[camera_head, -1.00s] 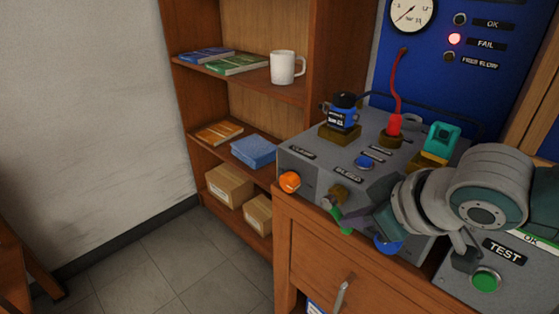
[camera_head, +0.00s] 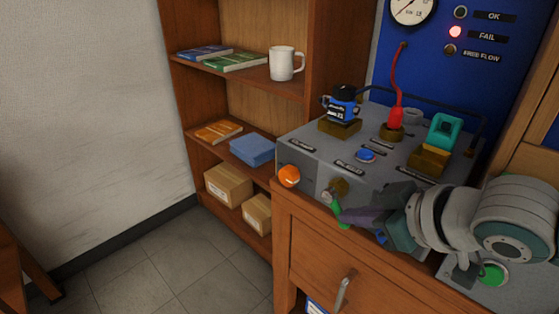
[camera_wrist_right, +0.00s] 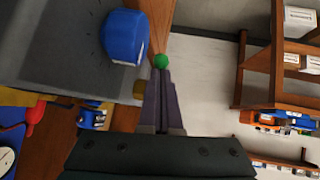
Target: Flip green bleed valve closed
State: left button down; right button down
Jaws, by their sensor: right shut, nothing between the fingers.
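In the right wrist view, the green handle end (camera_wrist_right: 160,61) shows just beyond the closed fingertips (camera_wrist_right: 158,73). I cannot tell whether they touch. My left gripper is not in view.
An orange knob (camera_head: 289,176) is left of the valve on the same face. A green TEST button (camera_head: 492,274) lies under my right arm. The wooden cabinet (camera_head: 300,240) stands below.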

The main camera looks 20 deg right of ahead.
aim_at(344, 226)
jog(key=shift+w+a+f+t+y+b, duration=0.1)
jog(key=shift+w+f+t+y+b, duration=0.15)
jog(key=shift+f+t+b, duration=0.45)
jog(key=shift+w+a+f+t+y+b, duration=0.2)
jog(key=shift+f+t+b, duration=0.25)
jog(key=shift+f, duration=0.4)
jog(key=shift+w+f, duration=0.1)
